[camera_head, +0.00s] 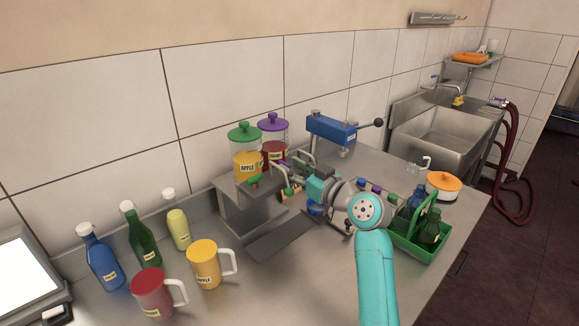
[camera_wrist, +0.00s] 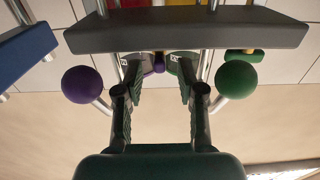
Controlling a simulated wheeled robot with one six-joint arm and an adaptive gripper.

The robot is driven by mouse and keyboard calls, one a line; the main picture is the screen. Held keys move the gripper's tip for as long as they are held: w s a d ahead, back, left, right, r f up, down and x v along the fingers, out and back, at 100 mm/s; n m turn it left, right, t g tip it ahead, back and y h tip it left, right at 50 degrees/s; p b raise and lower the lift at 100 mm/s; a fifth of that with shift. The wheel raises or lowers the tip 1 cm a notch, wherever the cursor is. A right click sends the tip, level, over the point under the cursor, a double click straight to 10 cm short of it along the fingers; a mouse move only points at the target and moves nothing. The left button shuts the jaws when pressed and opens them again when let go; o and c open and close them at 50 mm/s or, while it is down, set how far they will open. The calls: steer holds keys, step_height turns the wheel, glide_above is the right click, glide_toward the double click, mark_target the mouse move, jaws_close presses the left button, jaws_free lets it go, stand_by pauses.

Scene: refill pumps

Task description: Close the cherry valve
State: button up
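The cherry dispenser jar (camera_head: 273,148), red with a purple lid, stands at the back next to the yellow apple jar (camera_head: 247,165) with a green lid. Both sit on a raised grey stand (camera_wrist: 190,30). In the wrist view, a small purple piece (camera_wrist: 159,63), seemingly the cherry valve's handle, shows between the fingertips of my gripper (camera_wrist: 160,75). The fingers are apart, with a gap visible around it; contact is unclear. A purple ball (camera_wrist: 82,84) is left of the fingers, a green ball (camera_wrist: 237,77) right. In the head view my arm hides the cherry valve.
A green valve handle (camera_head: 254,182) is under the apple jar. A blue press (camera_head: 331,129) stands to the right. Mugs, including a yellow mug (camera_head: 205,264), and several bottles are at front left. A green bottle carrier (camera_head: 408,245) is at right. Bare counter lies at front centre.

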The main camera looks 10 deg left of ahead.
steer(key=shift+x, duration=0.8)
steer(key=shift+c, duration=0.2)
jaws_close()
steer(key=shift+s+m+t+h, duration=0.15)
steer(key=shift+m+t+h, duration=0.55)
steer(key=shift+t, duration=0.2)
